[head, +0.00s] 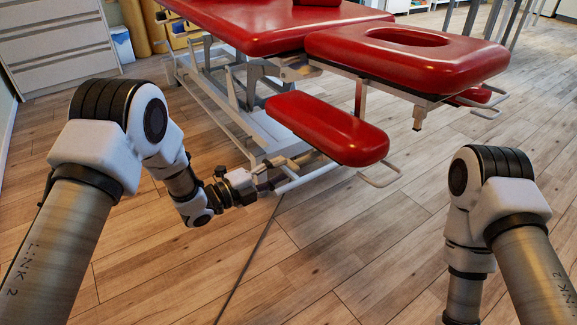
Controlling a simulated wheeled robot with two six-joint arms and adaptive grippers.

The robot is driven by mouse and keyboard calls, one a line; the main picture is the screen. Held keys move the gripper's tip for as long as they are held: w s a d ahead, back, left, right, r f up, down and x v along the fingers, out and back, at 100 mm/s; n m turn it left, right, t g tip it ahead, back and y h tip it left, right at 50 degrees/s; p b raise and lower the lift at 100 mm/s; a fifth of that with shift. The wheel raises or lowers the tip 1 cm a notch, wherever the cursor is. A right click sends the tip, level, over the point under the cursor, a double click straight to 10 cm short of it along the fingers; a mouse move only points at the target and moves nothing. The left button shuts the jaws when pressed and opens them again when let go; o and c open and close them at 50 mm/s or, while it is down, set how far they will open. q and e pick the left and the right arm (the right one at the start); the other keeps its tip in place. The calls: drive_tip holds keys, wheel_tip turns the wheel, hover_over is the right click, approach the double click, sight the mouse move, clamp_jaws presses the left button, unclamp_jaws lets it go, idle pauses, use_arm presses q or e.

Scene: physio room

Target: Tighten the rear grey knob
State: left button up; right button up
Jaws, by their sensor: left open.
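The red treatment table (235,22) stands at the top, with a red headrest section (455,62) that has an oval hole. A red padded armrest (325,128) hangs below it on a metal frame. My left gripper (270,180) is open, at the metal bars by the near left end of the armrest. I cannot make out a grey knob there; the gripper and bars crowd that spot and the detail is too small. I cannot tell whether the fingers touch anything. My right arm comes in at the right and its gripper is out of the picture.
The table's pale metal legs and base rails (230,115) stand behind the left gripper. A metal loop handle (382,178) sticks out below the armrest. A thin dark cable (250,255) crosses the floor. White drawers (58,42) stand at the upper left.

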use_arm(q)
drive_tip(key=v, duration=0.8)
